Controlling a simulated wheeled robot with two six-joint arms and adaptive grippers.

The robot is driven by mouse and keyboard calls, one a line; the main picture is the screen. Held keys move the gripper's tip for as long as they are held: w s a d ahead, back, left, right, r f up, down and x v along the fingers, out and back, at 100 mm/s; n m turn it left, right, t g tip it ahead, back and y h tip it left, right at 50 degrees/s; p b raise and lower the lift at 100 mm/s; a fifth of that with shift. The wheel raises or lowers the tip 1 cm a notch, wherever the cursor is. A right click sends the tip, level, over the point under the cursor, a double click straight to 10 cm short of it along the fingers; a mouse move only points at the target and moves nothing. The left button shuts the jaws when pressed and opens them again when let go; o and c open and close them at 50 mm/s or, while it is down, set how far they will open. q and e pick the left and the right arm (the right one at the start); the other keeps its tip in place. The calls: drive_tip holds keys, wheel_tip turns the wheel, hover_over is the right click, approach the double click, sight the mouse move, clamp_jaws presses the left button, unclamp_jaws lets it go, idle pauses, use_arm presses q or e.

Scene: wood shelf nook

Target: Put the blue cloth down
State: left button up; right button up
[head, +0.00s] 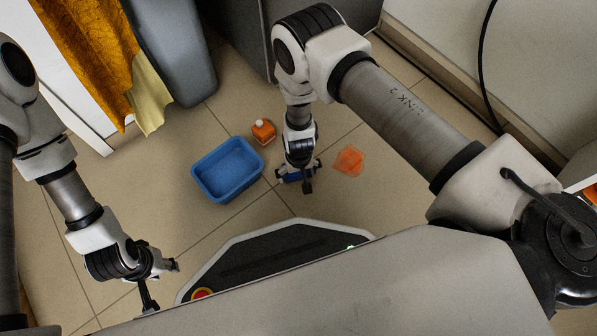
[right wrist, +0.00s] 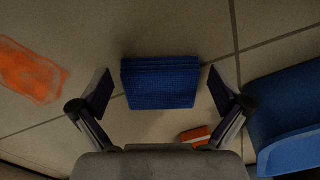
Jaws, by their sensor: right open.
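The blue cloth (right wrist: 160,82) is a folded, ribbed block in the right wrist view. It sits between the fingers of my right gripper (right wrist: 163,95), which is open, with a gap on each side. In the head view a strip of the cloth (head: 292,178) shows at my right gripper (head: 299,172), low over the tiled floor; the hand hides part of it. I cannot tell for sure whether the cloth rests on the floor. My left gripper (head: 161,284) is open and empty at lower left, far from the cloth.
A blue tub (head: 228,169) stands left of my right gripper. A small orange bottle (head: 263,131) stands behind it. An orange patch (head: 349,161) lies on the floor to the right. Yellow and orange cloths (head: 95,50) hang at upper left beside a grey bin (head: 172,50).

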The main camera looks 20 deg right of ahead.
sight(298, 175)
wheel_tip(298, 175, up, 12)
drive_tip(key=p, duration=1.2)
drive_tip(key=shift+r, duration=0.2)
drive_tip(key=s+d+r, duration=0.6)
drive_tip(key=s, duration=0.3)
drive_tip(key=s+d+r, duration=0.5)
drive_tip(key=s+r, duration=0.2)
drive_tip(key=s, duration=0.2)
drive_tip(key=shift+s+d, duration=0.35)
